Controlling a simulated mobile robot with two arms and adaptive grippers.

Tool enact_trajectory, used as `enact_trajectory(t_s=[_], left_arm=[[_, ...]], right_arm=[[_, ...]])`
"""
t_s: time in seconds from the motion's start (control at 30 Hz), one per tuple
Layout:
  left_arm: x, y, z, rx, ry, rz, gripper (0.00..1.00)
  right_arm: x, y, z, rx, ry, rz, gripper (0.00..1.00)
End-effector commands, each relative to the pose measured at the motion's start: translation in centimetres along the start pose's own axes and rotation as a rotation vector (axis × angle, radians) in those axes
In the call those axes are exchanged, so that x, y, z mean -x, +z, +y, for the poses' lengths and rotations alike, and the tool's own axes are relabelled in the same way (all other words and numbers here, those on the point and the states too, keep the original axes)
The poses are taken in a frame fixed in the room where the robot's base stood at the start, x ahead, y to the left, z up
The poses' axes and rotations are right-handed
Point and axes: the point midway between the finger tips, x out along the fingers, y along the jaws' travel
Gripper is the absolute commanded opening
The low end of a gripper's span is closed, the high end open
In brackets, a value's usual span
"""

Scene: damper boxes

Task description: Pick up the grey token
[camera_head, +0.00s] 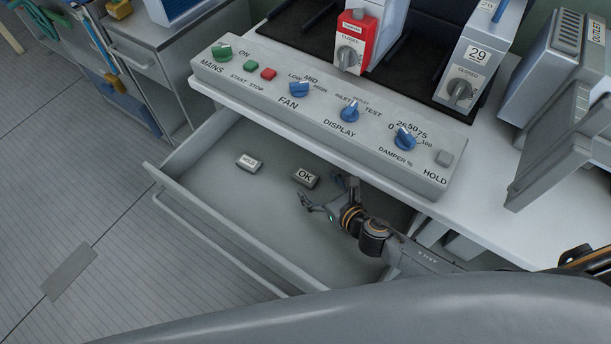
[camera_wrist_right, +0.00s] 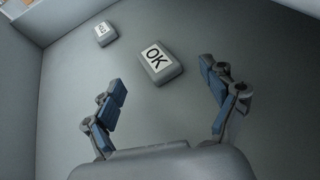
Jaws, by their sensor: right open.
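A grey token marked OK (camera_head: 306,177) lies flat on the floor of the open drawer (camera_head: 185,207). A lighter token marked HOLD (camera_head: 249,162) lies to its left. My right gripper (camera_head: 328,194) is open and empty, low in the drawer just nearer to me than the OK token. In the right wrist view the OK token (camera_wrist_right: 160,62) shows ahead, between the spread fingers (camera_wrist_right: 163,82) and apart from them. The HOLD token (camera_wrist_right: 105,34) is farther off at upper left. My left gripper is not in view.
The drawer's front wall (camera_head: 217,227) stands on the near left side. The counter with the control panel (camera_head: 322,110) overhangs the drawer's back. A grey cabinet (camera_head: 163,62) stands at upper left. The drawer floor around the tokens is clear.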

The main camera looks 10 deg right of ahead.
Motion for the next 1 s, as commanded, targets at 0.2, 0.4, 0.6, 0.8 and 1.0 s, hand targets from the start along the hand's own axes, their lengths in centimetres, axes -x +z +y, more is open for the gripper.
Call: enact_trajectory(t_s=[0.2, 0.4, 0.6, 0.8, 1.0], left_arm=[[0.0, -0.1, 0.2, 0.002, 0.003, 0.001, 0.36], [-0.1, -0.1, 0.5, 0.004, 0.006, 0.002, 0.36], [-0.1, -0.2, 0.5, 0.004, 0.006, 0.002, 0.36], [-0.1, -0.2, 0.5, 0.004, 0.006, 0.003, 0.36], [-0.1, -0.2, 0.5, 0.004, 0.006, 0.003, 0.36]], right_arm=[[-3.4, 0.4, 0.2, -0.002, -0.001, -0.002, 0.85], [-4.6, 0.3, 0.2, 0.000, -0.001, -0.001, 0.85], [-4.6, 0.3, 0.2, 0.000, -0.001, -0.001, 0.81], [-4.6, 0.3, 0.2, 0.000, -0.001, -0.001, 0.40], [-4.5, 0.3, 0.2, 0.000, -0.001, 0.000, 0.10]])
